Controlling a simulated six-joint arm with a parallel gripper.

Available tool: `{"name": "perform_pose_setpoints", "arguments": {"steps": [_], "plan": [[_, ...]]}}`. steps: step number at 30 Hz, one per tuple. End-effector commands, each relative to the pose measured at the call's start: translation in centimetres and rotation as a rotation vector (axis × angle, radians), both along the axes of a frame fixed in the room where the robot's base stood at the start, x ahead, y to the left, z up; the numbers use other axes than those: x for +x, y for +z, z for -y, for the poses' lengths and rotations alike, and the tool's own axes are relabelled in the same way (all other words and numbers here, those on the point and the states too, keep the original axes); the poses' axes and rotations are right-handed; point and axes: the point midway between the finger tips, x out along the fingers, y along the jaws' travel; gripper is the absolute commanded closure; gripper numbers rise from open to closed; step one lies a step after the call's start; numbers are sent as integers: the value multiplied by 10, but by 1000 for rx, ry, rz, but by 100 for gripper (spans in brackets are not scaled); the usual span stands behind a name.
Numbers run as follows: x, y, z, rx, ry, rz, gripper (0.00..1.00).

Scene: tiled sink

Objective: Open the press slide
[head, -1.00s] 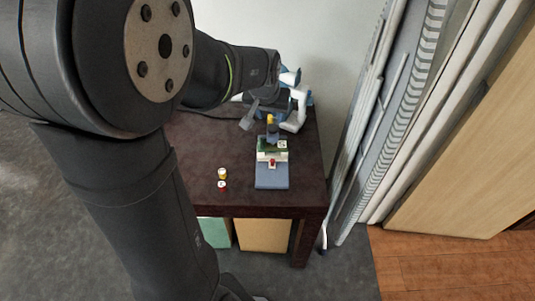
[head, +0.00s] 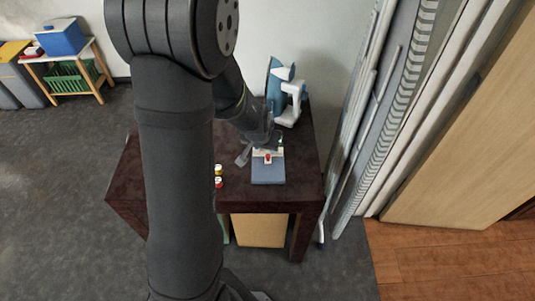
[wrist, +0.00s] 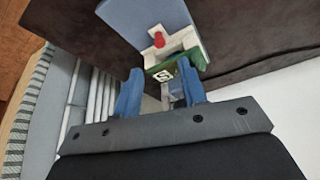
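The press stands on the dark table. Its flat blue-grey base (head: 268,174) faces the front, with a white block and a red knob (head: 268,157) behind it. In the wrist view the base (wrist: 150,18), white block (wrist: 172,46), red knob (wrist: 158,40) and a green part with a black-and-white marker (wrist: 163,75) show. My gripper (wrist: 161,84) has its two blue fingers apart, at the green rear side of the press. A greyish upright part shows between the fingers; contact cannot be told. In the head view my arm hides the press's rear and the fingertips.
Two small containers with yellow and red parts (head: 218,176) stand left of the press. A blue and white device (head: 288,92) stands behind it at the table's back. Grey folded panels (head: 375,120) rise close to the table's right. The table's left part is clear.

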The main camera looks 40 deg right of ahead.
Motion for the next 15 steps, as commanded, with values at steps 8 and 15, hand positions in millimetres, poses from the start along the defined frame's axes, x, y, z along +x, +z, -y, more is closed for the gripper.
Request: {"name": "perform_pose_setpoints", "arguments": {"steps": [8,15], "plan": [[7,-39,14,3,0,-1,62],[12,-66,25,0,0,0,62]]}}
